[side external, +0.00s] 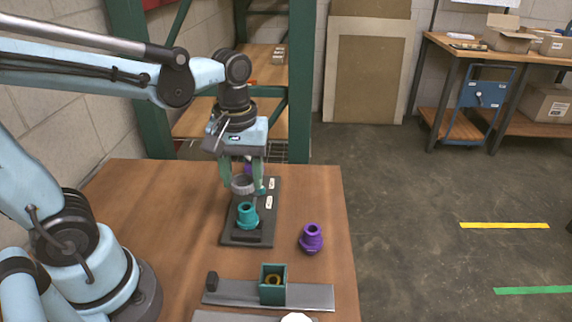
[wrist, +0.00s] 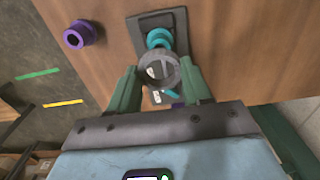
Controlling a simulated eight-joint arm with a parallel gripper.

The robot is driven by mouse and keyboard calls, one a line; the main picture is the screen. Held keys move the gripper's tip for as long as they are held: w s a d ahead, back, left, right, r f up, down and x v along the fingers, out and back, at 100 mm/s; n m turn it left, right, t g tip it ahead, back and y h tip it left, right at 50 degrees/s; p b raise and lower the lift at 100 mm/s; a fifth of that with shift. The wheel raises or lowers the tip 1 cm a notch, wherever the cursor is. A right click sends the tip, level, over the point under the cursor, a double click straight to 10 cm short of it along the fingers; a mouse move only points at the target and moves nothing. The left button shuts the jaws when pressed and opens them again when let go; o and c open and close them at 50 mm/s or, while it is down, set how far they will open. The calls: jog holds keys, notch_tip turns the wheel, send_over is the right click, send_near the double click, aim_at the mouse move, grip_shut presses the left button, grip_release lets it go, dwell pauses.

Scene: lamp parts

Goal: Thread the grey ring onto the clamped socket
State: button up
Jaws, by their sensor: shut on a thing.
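The grey ring (side external: 242,185) is held between the green fingers of my gripper (side external: 243,182), which is shut on it. It also shows in the wrist view (wrist: 157,72), with its hole visible. A teal socket (side external: 247,216) stands upright on a dark plate (side external: 262,222), apparently the clamped one; it also shows in the wrist view (wrist: 160,38). The ring is apart from the teal socket, above the plate and towards its far end. A purple part (side external: 247,168) and a teal bit show behind the ring, mostly hidden by my gripper.
A loose purple socket (side external: 311,239) stands on the wooden table right of the plate. The table left of the plate is clear.

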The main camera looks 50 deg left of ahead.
aim_at(246, 206)
jog(key=shift+f, duration=1.95)
jog(key=shift+f, duration=0.15)
jog(key=shift+f, duration=1.2)
jog(key=shift+f, duration=0.6)
jog(key=shift+c, duration=0.4)
jog(key=o, duration=0.4)
jog(key=shift+c, duration=0.2)
jog(key=c, duration=0.5)
jog(key=shift+c, duration=0.2)
jog(key=shift+f, duration=0.15)
grip_shut()
